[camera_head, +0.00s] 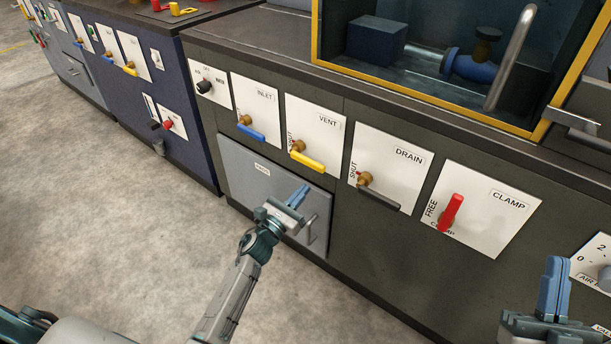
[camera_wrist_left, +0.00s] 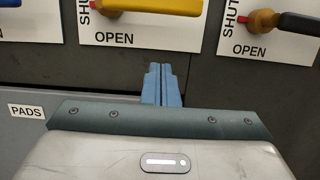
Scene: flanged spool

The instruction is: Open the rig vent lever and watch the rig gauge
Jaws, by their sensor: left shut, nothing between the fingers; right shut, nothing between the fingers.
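The vent lever (camera_head: 309,161) is a yellow handle on a brass hub, on a white plate (camera_head: 328,121) marked VENT. It points right and slightly down in the head view. In the left wrist view the yellow handle (camera_wrist_left: 152,5) lies level, above the word OPEN, with SHUT at its left. My left gripper (camera_head: 301,192) is shut and empty, just below the vent plate and apart from the lever; its blue fingers (camera_wrist_left: 161,72) point at the panel below OPEN. My right gripper (camera_head: 553,268) is shut and empty at the lower right. I cannot identify the rig gauge.
A grey PADS drawer (camera_head: 262,187) with a bar handle (camera_head: 311,229) is close to my left gripper. A yellow-framed case (camera_head: 430,95) stands above.

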